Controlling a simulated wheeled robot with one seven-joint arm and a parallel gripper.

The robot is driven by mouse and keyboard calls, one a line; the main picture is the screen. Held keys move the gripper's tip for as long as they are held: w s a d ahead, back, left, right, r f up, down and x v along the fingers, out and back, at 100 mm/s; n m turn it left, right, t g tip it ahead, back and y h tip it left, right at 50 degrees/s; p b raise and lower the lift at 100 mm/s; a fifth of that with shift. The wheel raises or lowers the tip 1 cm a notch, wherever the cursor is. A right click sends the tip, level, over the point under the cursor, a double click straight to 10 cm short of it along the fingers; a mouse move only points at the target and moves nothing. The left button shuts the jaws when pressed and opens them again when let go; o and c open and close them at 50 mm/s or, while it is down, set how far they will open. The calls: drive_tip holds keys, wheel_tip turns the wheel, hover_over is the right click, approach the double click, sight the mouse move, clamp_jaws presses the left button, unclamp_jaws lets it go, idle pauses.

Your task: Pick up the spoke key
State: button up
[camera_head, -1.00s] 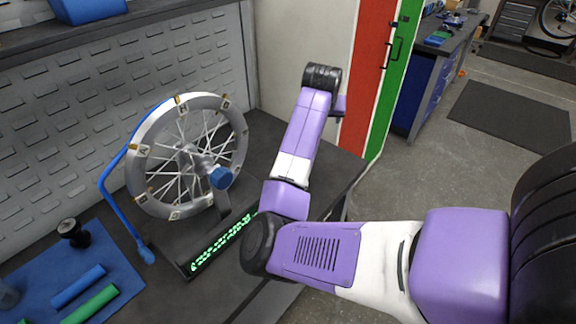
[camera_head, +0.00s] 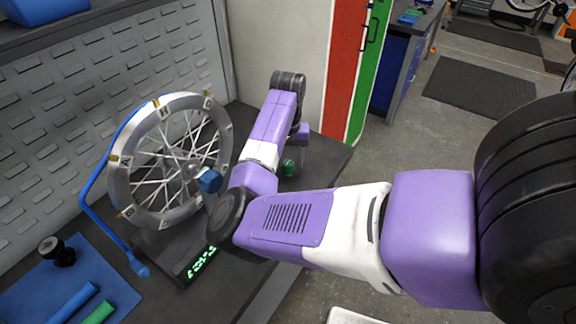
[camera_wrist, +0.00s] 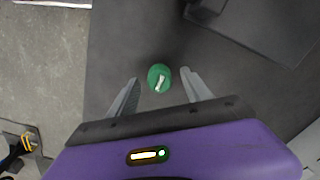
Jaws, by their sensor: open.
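A small round green piece with a pale bar on top, which looks like the spoke key (camera_wrist: 153,74), lies on the dark bench top. It also shows in the head view (camera_head: 288,168), just right of my forearm and below my wrist. My gripper (camera_wrist: 160,77) is open above it. Nothing is held. I cannot tell the height left between the fingertips and the piece.
A spoked wheel (camera_head: 118,188) stands in a truing stand left of my arm, with a blue knob (camera_head: 209,181) and a lit green display (camera_head: 201,263). A blue mat (camera_head: 30,285) lies at front left. The bench around the green piece is clear; its edge is near.

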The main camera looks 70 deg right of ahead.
drive_tip(key=shift+f, duration=1.25)
clamp_jaws()
drive_tip(key=shift+r, duration=0.15)
